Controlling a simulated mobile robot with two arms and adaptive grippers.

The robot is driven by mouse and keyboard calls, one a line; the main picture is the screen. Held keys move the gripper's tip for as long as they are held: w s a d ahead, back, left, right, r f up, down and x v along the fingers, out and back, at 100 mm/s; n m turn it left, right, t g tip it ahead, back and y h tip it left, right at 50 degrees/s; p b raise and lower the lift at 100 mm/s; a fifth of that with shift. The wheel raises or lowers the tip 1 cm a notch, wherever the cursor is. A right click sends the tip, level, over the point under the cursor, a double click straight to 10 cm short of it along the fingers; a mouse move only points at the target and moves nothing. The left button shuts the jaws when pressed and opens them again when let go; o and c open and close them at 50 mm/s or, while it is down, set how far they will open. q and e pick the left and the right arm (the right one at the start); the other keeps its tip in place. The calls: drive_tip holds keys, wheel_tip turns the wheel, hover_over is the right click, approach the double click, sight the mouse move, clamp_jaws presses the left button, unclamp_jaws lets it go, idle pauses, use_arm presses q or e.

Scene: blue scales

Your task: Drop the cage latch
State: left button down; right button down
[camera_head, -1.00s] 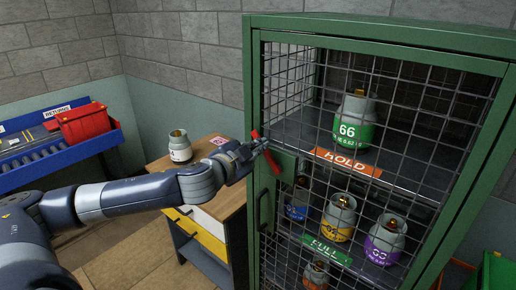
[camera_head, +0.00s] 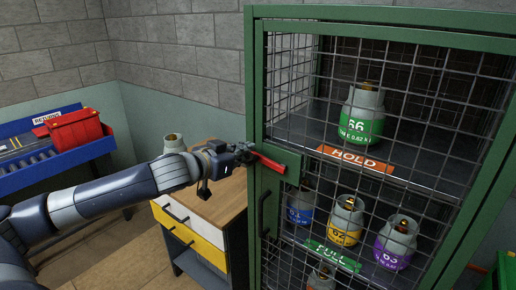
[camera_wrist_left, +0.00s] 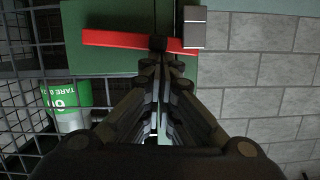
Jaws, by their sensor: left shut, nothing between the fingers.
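The red cage latch (camera_head: 268,162) is a bar on the green latch plate of the cage door (camera_head: 290,160). It lies nearly level, its right end slightly lower. My left gripper (camera_head: 245,153) is shut and empty at the latch's left end. In the left wrist view, the red latch (camera_wrist_left: 112,38) runs across just beyond the shut fingertips (camera_wrist_left: 158,62). The fingers look very near or touching it; I cannot tell which. My right gripper is not in view.
The green mesh cage holds a green-banded cylinder (camera_head: 361,115) above and several others below. A dark door handle (camera_head: 265,213) hangs under the latch. A wooden-topped drawer cabinet (camera_head: 215,200) with a cylinder (camera_head: 174,143) stands left. A red bin (camera_head: 74,130) sits on a blue bench.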

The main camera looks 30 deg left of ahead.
use_arm(q)
drive_tip(key=shift+a+f+n+h, duration=0.15)
drive_tip(key=shift+f+n+h, duration=0.15)
drive_tip(key=shift+f+n, duration=0.2)
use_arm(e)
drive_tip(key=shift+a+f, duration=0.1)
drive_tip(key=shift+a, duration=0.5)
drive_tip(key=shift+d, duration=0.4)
